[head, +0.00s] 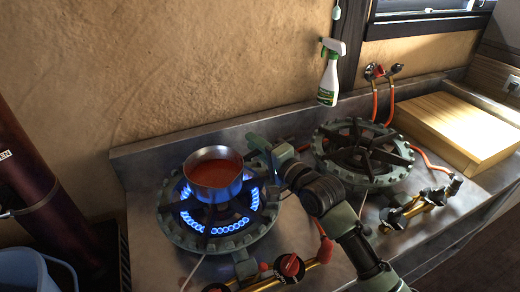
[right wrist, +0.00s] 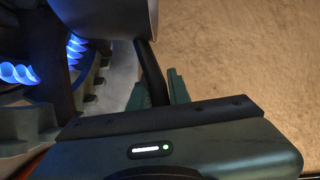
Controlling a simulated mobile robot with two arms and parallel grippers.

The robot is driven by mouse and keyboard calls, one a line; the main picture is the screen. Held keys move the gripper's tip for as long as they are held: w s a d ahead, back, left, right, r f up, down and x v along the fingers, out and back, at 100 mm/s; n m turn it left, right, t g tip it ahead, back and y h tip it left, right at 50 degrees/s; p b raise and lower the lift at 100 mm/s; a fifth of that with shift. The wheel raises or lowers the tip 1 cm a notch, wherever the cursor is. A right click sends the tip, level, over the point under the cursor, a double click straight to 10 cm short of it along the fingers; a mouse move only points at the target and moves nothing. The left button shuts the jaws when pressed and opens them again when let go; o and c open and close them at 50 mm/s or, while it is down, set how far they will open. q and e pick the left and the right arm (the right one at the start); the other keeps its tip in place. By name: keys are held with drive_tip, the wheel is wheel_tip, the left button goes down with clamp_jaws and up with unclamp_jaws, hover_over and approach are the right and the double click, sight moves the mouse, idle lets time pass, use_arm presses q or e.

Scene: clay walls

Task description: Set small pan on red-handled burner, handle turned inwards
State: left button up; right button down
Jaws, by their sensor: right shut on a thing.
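The small pan (head: 214,172) is a round metal pan with orange-red contents. It is over the lit left burner (head: 170,222), whose blue flames show around and below it. Whether its base touches the grate is unclear. A red knob (head: 290,265) is at that burner's front right. My right gripper (head: 262,148) is at the pan's right side, shut on the dark handle. In the right wrist view, the handle (right wrist: 151,72) runs from the pan's side (right wrist: 110,18) down between the fingers (right wrist: 158,95). The handle's grip end is hidden. My left gripper is not in view.
The unlit right burner (head: 362,176) is close behind my right arm, with brass valves (head: 420,207) in front. A wooden box (head: 460,128) is at the right, with orange hoses nearby. A spray bottle (head: 330,75) is at the wall. A blue bucket (head: 25,270) is at lower left.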

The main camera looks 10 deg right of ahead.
drive_tip(key=shift+f, duration=0.75)
drive_tip(key=shift+f, duration=0.1)
drive_tip(key=c, duration=1.3)
unclamp_jaws()
drive_tip(key=shift+f, duration=0.1)
drive_tip(key=shift+r, duration=0.3)
drive_tip(key=shift+p+v, duration=2.2)
drive_tip(key=shift+v, duration=3.85)
